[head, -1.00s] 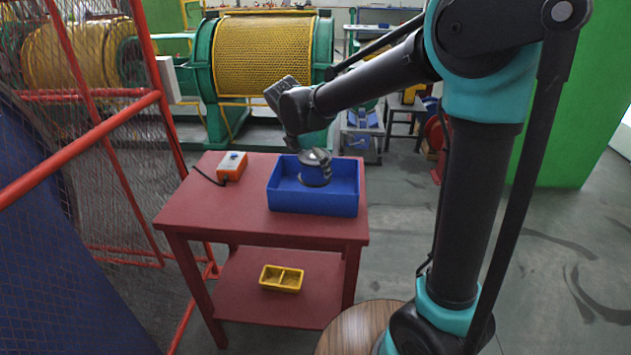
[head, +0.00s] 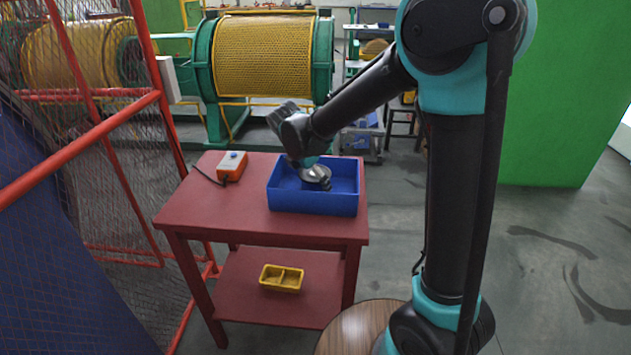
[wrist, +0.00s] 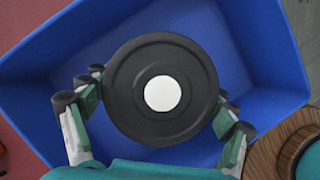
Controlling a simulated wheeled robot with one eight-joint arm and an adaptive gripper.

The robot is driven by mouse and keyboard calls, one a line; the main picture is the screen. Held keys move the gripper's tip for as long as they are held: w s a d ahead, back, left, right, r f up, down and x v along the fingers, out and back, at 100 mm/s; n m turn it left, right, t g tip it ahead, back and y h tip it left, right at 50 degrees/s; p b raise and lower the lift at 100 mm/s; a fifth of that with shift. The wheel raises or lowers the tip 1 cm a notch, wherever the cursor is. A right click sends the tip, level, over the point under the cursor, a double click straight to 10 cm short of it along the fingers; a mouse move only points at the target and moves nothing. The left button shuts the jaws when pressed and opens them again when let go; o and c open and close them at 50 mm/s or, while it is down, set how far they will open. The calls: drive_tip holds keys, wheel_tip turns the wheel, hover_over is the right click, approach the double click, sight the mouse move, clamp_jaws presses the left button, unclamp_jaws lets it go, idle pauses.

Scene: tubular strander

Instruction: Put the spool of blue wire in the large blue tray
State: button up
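The spool of blue wire (wrist: 130,75) shows in the wrist view as a round black flange with a white centre. Its wire is hidden beneath the flange there. The large blue tray (head: 312,205) stands on the red table, and the spool is inside its walls, low in it, in the head view (head: 316,177). I cannot tell if the spool touches the tray floor. My gripper (wrist: 160,95) reaches down into the tray, its two fingers at opposite sides of the spool, seemingly closed against it. The tray also fills most of the wrist view (wrist: 255,60).
An orange control box (head: 232,166) with a black cable lies left of the tray on the red table (head: 200,215). A yellow divided bin (head: 282,278) sits on the lower shelf. A red mesh fence (head: 120,170) stands close on the left. Open floor lies to the right.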

drive_tip(key=shift+o, duration=1.3)
drive_tip(key=v, duration=1.2)
drive_tip(key=shift+r, duration=0.15)
